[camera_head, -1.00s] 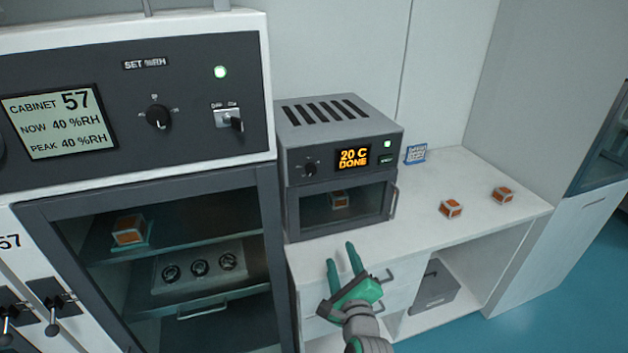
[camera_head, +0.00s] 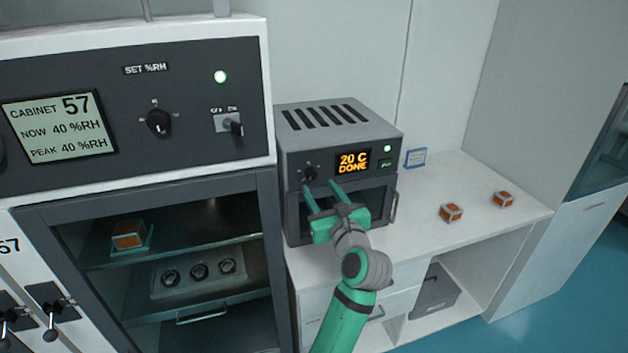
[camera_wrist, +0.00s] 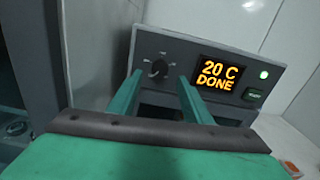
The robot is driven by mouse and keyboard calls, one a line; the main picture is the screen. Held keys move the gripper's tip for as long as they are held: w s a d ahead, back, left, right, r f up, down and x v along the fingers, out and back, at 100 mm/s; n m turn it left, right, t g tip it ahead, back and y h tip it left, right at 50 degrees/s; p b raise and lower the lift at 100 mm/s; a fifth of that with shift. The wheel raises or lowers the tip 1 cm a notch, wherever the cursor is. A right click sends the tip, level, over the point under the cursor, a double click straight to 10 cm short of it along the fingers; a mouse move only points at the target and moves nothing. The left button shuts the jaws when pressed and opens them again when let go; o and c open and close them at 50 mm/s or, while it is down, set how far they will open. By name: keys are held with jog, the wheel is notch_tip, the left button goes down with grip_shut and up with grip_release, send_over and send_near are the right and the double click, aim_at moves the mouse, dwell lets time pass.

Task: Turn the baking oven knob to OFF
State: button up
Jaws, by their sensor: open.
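The baking oven (camera_head: 340,128) is a small grey box with top vents on the white counter. Its black knob (camera_head: 310,173) is on the left of the front panel; it also shows in the wrist view (camera_wrist: 159,68). The orange display (camera_head: 353,161) reads "20 C DONE", with a green light to its right. My gripper (camera_head: 320,186) is open and empty in front of the oven, its green fingertips just below the knob. In the wrist view the fingers (camera_wrist: 156,78) point at the panel, one to each side of the knob's lower part. I cannot tell whether they touch it.
A large humidity cabinet (camera_head: 140,200) stands close on the left, with its own knob and switch. Orange-and-white blocks (camera_head: 451,212) and a small blue-edged sign (camera_head: 416,157) are on the counter to the right. The right part of the counter is mostly clear.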

aim_at(312, 176)
jog(key=x, duration=0.5)
jog(key=shift+w+a, duration=0.15)
jog(key=shift+w, duration=0.2)
jog(key=c, duration=1.1)
jog(key=shift+o, duration=0.2)
jog(key=shift+n, duration=0.3)
